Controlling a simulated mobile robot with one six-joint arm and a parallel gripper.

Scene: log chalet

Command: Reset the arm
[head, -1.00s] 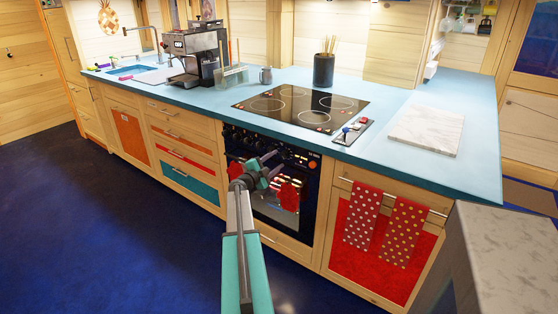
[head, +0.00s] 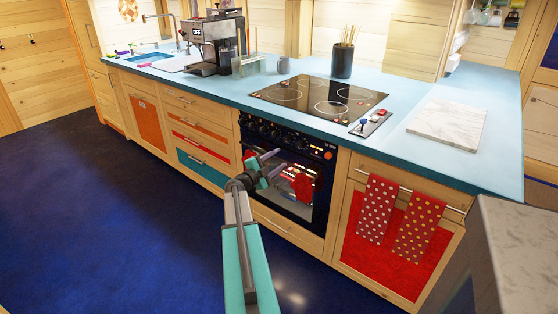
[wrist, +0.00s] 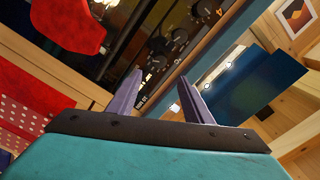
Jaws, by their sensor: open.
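My gripper (head: 264,163) is in front of the oven (head: 285,180), at the end of my teal and grey arm, which reaches up from the bottom of the head view. In the wrist view my gripper (wrist: 160,100) shows two purple-grey fingers spread apart with nothing between them. The oven's dark front and knobs (wrist: 168,42) lie beyond the fingers there. A red mitt-like cloth (wrist: 68,22) shows at the upper left of the wrist view.
The blue counter (head: 400,155) holds a coffee machine (head: 213,45), a cooktop (head: 318,97), a utensil pot (head: 343,60) and a marble board (head: 448,122). Red dotted towels (head: 376,208) hang at right. A stone-topped block (head: 520,245) stands at the lower right. Blue floor (head: 100,220) is clear at left.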

